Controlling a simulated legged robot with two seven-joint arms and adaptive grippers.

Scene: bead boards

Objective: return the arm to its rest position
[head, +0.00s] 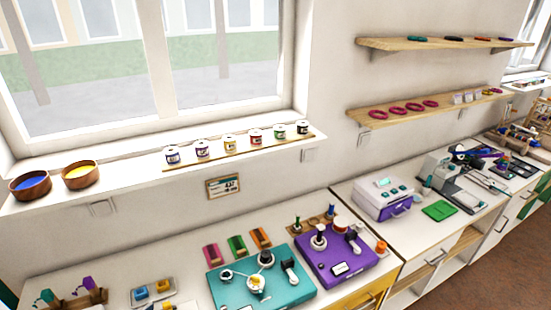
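Neither of my grippers and neither of my arms shows in the head view. The view looks down at a long white counter (120,262) along a wall under a window. A teal board (225,292) with several small round parts on it lies on the counter at the bottom middle. A purple board (375,262) with round parts and a small dark-framed label lies to its right.
Two wooden bowls, one blue inside (30,186) and one yellow inside (80,176), stand on the sill with several jars. A white and purple machine (384,199) and a green mat (439,210) stand farther right. Wall shelves (440,43) hang above. Brown floor (490,262) is clear.

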